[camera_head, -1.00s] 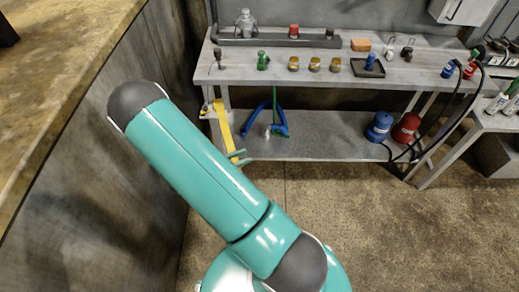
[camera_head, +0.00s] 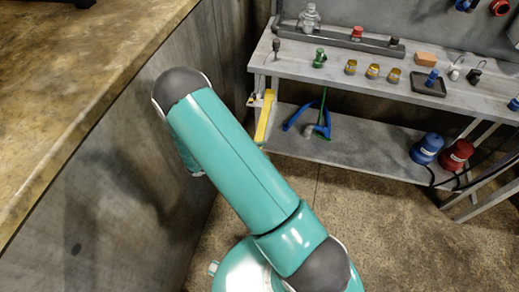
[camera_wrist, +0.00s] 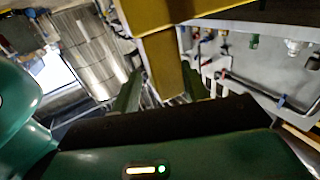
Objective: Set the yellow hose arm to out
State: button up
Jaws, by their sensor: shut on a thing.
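The yellow hose arm (camera_head: 265,116) hangs at the left end of the workbench in the head view, slanting downward. In the wrist view the yellow hose arm (camera_wrist: 165,62) comes down from a wide yellow part at the top and runs between the two green fingers of my gripper (camera_wrist: 162,75). My gripper is shut on this yellow bar. In the head view my gripper is hidden behind my own arm.
A grey workbench (camera_head: 395,108) carries small fittings and a black tray (camera_head: 428,85). Blue (camera_head: 427,148) and red (camera_head: 457,153) canisters and a blue-green hose piece (camera_head: 320,125) are on its lower shelf. The floor before the bench is clear.

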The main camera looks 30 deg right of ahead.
jog(key=shift+o, duration=0.7)
jog(key=shift+s+a, duration=0.2)
jog(key=shift+a, duration=0.1)
jog(key=shift+w+d, duration=0.15)
jog(key=shift+d, duration=0.05)
jog(key=shift+w, duration=0.1)
jog(key=shift+f, duration=0.1)
jog(key=shift+w+a, duration=0.2)
jog(key=shift+a, duration=0.15)
jog(key=v, duration=0.6)
jog(key=shift+a, duration=0.35)
